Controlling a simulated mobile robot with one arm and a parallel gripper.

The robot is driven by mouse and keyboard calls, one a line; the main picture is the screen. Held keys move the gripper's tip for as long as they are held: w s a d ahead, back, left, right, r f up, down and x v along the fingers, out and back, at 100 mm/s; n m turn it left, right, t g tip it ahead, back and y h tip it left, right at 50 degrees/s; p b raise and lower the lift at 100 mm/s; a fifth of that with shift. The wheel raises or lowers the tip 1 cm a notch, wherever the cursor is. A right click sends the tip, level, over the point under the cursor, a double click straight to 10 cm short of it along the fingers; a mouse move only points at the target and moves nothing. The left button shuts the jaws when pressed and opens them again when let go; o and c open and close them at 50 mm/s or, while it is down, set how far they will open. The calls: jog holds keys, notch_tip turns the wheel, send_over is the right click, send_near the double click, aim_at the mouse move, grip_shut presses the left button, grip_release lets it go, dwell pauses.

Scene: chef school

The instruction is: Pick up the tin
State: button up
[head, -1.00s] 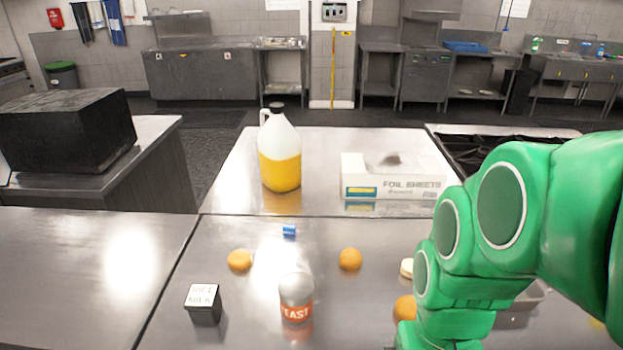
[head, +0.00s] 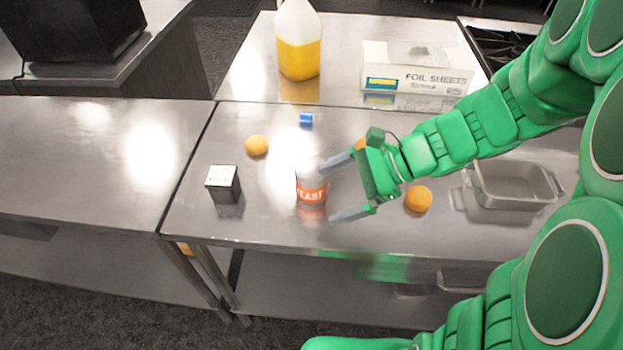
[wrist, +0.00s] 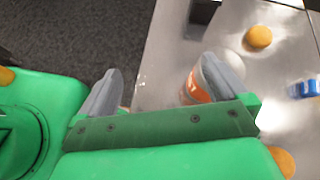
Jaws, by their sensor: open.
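The tin (head: 311,187) is silver with an orange label reading "YEAST". It stands upright on the steel table, left of my gripper in the head view. My gripper (head: 335,191) is open, with its two grey fingers pointing left towards the tin. In the wrist view the tin (wrist: 196,88) shows beyond the gripper (wrist: 165,85), near the right finger, which covers part of it. The fingers are not closed on it. In the head view the upper finger lies by the tin's top right; I cannot tell whether they touch.
A black box with a white top (head: 223,184) stands left of the tin. Orange round items (head: 257,146) (head: 418,199) and a small blue item (head: 306,119) lie around. A metal tray (head: 512,186) is at right. A jug (head: 298,50) and foil box (head: 416,72) stand behind.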

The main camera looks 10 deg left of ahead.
aim_at(312, 169)
jog(key=shift+w+a+f+m+t+y, duration=0.2)
jog(key=shift+w+f+m+t+y, duration=0.25)
jog(key=shift+w+m, duration=0.75)
jog(key=shift+w+a+f+m+t+y, duration=0.15)
jog(key=shift+w+f+m+t+y, duration=0.4)
jog(key=shift+w, duration=1.1)
jog(key=shift+w+a+f+m+t+y, duration=0.1)
jog(key=shift+w+a+f+m+t, duration=0.15)
jog(key=shift+w+m+t, duration=0.7)
jog(key=shift+w+a+f+g, duration=0.2)
jog(key=shift+a+f, duration=0.15)
jog(key=shift+a, duration=0.3)
jog(key=shift+w+a+f+g, duration=0.2)
jog(key=shift+a+f, duration=0.1)
jog(key=shift+a, duration=0.35)
jog(key=shift+x, duration=1.15)
jog(key=c, duration=1.1)
jog(key=shift+r, duration=0.1)
